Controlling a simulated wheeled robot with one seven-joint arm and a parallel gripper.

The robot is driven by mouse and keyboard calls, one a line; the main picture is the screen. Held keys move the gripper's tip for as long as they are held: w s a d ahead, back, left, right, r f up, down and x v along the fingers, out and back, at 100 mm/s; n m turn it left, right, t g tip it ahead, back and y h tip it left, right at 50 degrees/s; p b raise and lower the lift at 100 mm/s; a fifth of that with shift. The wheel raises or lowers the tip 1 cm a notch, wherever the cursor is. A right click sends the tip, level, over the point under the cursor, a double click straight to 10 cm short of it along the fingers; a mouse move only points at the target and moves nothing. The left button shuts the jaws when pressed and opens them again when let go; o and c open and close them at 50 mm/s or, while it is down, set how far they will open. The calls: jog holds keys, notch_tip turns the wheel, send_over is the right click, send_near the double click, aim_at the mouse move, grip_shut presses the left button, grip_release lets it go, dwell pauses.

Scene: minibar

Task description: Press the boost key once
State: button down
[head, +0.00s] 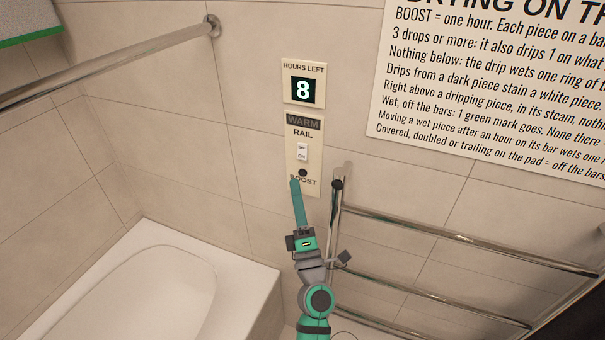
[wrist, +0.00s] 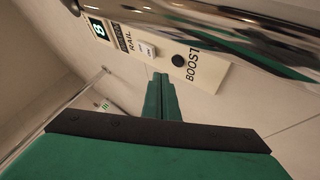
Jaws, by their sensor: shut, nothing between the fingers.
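The boost key (head: 303,173) is a small dark round button low on a cream wall panel (head: 291,150), just above the word BOOST. It also shows in the wrist view (wrist: 178,60). My gripper (head: 295,183) is shut and empty, its green fingers pointing up at the panel's lower part. In the head view the fingertips appear just below and left of the key. In the wrist view the fingertips (wrist: 160,76) are beside the key and apart from it in the picture. I cannot tell how far they are from the wall.
Above the key are an ON rocker switch (head: 302,152), a WARM label (head: 303,122) and an hours display (head: 303,91) reading 8. A chrome towel rail (head: 470,240) stands close on the right. A bathtub (head: 150,290) is at lower left, with a bar (head: 110,65) above.

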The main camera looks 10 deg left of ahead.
aim_at(302, 173)
jog(key=shift+w+d, duration=0.2)
jog(key=shift+w, duration=0.65)
jog(key=shift+s+a, duration=0.1)
jog(key=shift+a, duration=0.05)
jog(key=shift+d, duration=0.2)
dwell(0.8)
jog(key=shift+a, duration=0.2)
jog(key=shift+w+d, duration=0.2)
jog(key=shift+w, duration=0.2)
